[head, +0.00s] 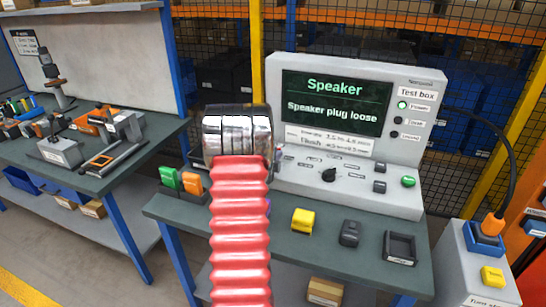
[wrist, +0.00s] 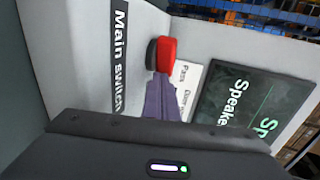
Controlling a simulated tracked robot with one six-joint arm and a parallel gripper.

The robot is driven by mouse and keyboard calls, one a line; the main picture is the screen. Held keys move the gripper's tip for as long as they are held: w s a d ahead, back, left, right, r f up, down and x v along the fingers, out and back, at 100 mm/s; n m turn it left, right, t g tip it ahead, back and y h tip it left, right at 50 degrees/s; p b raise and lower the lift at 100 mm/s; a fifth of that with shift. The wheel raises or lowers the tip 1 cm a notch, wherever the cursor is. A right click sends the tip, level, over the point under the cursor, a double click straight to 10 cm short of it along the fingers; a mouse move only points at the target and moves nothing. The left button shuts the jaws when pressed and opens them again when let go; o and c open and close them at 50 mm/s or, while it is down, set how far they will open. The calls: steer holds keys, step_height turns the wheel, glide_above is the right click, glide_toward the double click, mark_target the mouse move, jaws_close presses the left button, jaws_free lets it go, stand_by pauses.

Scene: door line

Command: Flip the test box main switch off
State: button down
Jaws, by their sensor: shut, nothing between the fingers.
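The test box (head: 408,160) stands on a dark green bench in the head view, its screen (head: 336,102) lit with "Speaker" and "Speaker plug loose". In the wrist view, a red and black main switch (wrist: 167,55) stands out from the box's light grey side panel, beside a dark "Main switch" label (wrist: 119,60). My gripper (wrist: 160,80) is shut and empty, its fingertips at the lower edge of the switch in the picture. I cannot tell whether they touch it. In the head view my arm hides the gripper and switch.
The bench (head: 285,238) holds a yellow block (head: 303,220), a dark grey block (head: 349,233) and a small black tray (head: 399,247). A tool bench stands at the left.

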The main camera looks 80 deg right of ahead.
steer(key=shift+s+d, duration=0.25)
steer(key=shift+s, duration=0.1)
stand_by(0.6)
steer(key=shift+s+a, duration=0.25)
steer(key=shift+a, duration=0.5)
steer(key=s+a+r, duration=0.3)
steer(key=s+a, duration=0.2)
steer(key=a, duration=0.6)
steer(key=shift+w, duration=0.1)
